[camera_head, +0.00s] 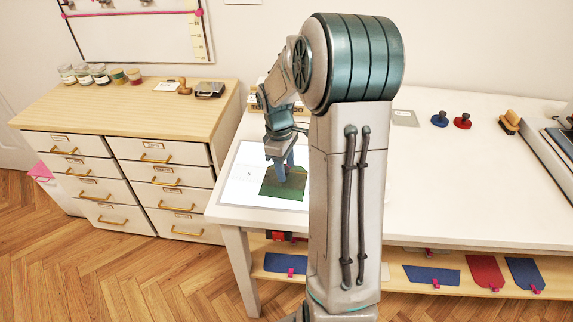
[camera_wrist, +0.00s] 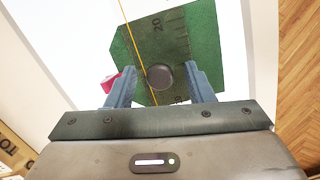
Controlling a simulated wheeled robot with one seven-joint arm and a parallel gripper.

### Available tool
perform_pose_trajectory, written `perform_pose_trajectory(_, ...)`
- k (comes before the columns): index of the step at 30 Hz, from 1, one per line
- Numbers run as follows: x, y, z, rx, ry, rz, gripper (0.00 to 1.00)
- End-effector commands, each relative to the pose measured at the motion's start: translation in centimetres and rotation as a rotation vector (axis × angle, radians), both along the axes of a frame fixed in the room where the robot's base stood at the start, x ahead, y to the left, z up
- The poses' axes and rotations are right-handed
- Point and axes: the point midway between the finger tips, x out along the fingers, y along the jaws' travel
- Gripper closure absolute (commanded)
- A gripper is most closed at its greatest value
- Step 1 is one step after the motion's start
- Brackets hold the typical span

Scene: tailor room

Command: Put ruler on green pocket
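The green pocket (camera_head: 270,190) lies flat on a white panel at the left end of the table; it also shows in the wrist view (camera_wrist: 217,50), with a pink tag at its left. The ruler (camera_wrist: 160,30) looks see-through, with a yellow line, tick marks and "20"; it lies over the green pocket and has a dark round knob (camera_wrist: 160,77). My gripper (camera_wrist: 160,80) is open, with its fingers on either side of the knob and gaps visible. In the head view my gripper (camera_head: 286,168) is low over the pocket, and my arm hides part of the area.
The white panel (camera_head: 238,185) is set in the table (camera_head: 470,190). Blue and red stamps (camera_head: 439,119) and a brush (camera_head: 510,121) stand at the back right. A shelf below holds blue and red pockets (camera_head: 486,272). A drawer cabinet (camera_head: 130,110) stands left. The table's right middle is clear.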

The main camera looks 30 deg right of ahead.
Motion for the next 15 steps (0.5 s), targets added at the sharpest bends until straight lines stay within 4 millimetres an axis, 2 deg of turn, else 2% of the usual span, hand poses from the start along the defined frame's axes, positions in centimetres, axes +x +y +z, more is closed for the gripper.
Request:
perform_pose_trajectory(7, 0.2, 0.0, 1.6, -0.002, -0.004, -0.001, 0.52)
perform_pose_trajectory(15, 0.7, 0.5, 7.4, -0.002, -0.005, 0.001, 0.52)
